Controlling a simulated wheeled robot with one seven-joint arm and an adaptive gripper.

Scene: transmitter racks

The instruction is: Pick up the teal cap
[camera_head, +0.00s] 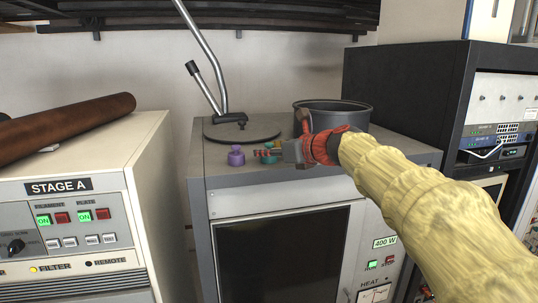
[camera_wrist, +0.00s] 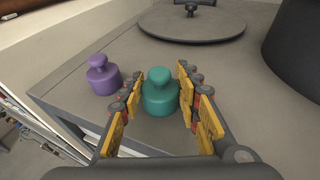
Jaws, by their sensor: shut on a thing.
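The teal cap (camera_wrist: 160,93), a rounded body with a knob on top, stands upright between the two fingers of my gripper (camera_wrist: 158,98) in the wrist view. My gripper is shut on it, with yellow pads on either side. In the head view the teal cap (camera_head: 269,157) is small and partly hidden by my gripper (camera_head: 268,153), near the front edge of the grey cabinet top. I cannot make out a gap between the cap and the cabinet top.
A purple cap (camera_head: 236,156) of similar shape stands just left, near the edge; it also shows in the wrist view (camera_wrist: 104,78). Behind are a round dark lid (camera_wrist: 190,24) and a dark pot (camera_head: 352,112). The cabinet top (camera_wrist: 240,75) between is clear.

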